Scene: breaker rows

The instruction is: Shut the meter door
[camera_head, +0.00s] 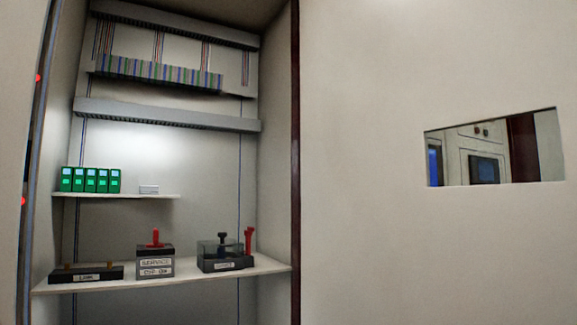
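A large pale panel (370,240) fills the right half of the head view. It has a rectangular window opening (493,148), and a grey panel with a dark screen (485,169) shows through it. I cannot tell for sure whether this pale panel is the meter door; no label on it shows. Its left side meets a dark red-brown vertical edge (295,160) beside an open cabinet bay. No handle is visible on it. Neither of my grippers is in view.
The open bay holds a lower shelf (190,279) with a LINK block (86,274), a SERVICE box (155,263) with a red handle, and a clear-covered switch (224,254). Green modules (90,180) stand on a small upper shelf. Wired terminals (160,75) sit above.

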